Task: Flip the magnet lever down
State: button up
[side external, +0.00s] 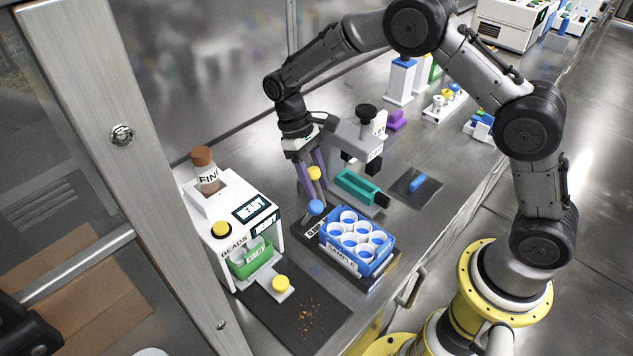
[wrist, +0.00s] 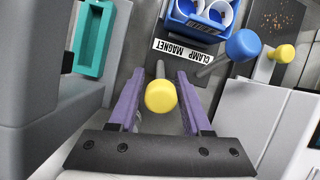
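A lever with a yellow knob (wrist: 161,96) and a thin metal rod stands between the fingers of my gripper (wrist: 158,78) in the wrist view. The fingers are purple and open, one on each side of the knob, with narrow gaps visible. In the side view my gripper (side external: 318,190) points down, with the yellow knob (side external: 314,173) between its fingers. A second lever with a blue knob (wrist: 243,45) stands just to the right in the wrist view; it also shows in the side view (side external: 315,207). A CLAMP MAGNET label (wrist: 188,53) lies by both levers.
A blue rack (side external: 355,262) of white cups stands close to the levers. The white bead dispenser (side external: 222,205) is at left, and a teal holder (side external: 352,187) at right. A dark pad with a blue piece (side external: 417,184) lies farther right.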

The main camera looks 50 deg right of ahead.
jog(key=shift+o, duration=0.9)
jog(key=shift+r, duration=0.1)
jog(key=v, duration=1.3)
jog(key=shift+r, duration=0.3)
jog(key=shift+w, duration=0.1)
